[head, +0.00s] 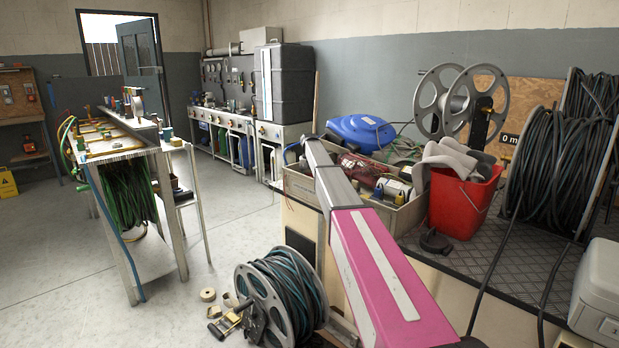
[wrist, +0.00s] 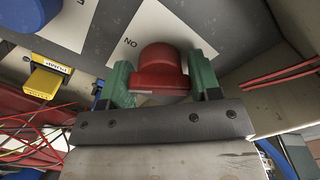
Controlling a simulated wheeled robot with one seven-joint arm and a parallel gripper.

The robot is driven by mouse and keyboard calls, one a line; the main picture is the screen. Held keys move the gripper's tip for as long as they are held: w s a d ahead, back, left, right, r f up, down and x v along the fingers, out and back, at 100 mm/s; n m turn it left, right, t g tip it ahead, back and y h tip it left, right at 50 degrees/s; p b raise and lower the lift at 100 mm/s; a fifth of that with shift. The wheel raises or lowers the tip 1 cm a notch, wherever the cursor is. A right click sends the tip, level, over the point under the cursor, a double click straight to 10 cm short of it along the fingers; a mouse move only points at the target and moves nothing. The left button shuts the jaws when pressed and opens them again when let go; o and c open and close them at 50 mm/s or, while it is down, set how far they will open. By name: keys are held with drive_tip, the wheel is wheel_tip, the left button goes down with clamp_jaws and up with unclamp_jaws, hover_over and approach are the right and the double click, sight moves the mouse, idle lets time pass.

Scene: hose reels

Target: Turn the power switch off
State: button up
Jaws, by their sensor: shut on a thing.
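A red rotary knob (wrist: 162,62), which looks like the power switch, sits on a grey panel (wrist: 216,22) in the wrist view. A white label (wrist: 160,28) behind it bears the letters O and N, upside down in this view. My gripper (wrist: 162,78) has its two green fingers on either side of the knob and is shut on it. In the head view my pink and grey arm reaches forward over the bench, and the gripper and switch cannot be made out.
A yellow block marked PUMP (wrist: 46,78) stands left of the knob, with red wires (wrist: 30,128) below it. In the head view a tray of parts (head: 298,184), a red bucket (head: 462,203) and hose reels (head: 280,295) crowd around my arm.

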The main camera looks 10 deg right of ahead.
drive_tip(key=n, duration=0.5)
drive_tip(key=shift+n, duration=0.3)
drive_tip(key=n, duration=0.5)
drive_tip(key=shift+n, duration=0.3)
drive_tip(key=o, duration=0.7)
drive_tip(key=shift+c, duration=0.2)
drive_tip(key=shift+r, duration=0.15)
wheel_tip(320, 180, up, 10)
drive_tip(key=shift+f, duration=0.2)
drive_tip(key=shift+r, duration=0.5)
drive_tip(key=shift+s, duration=0.1)
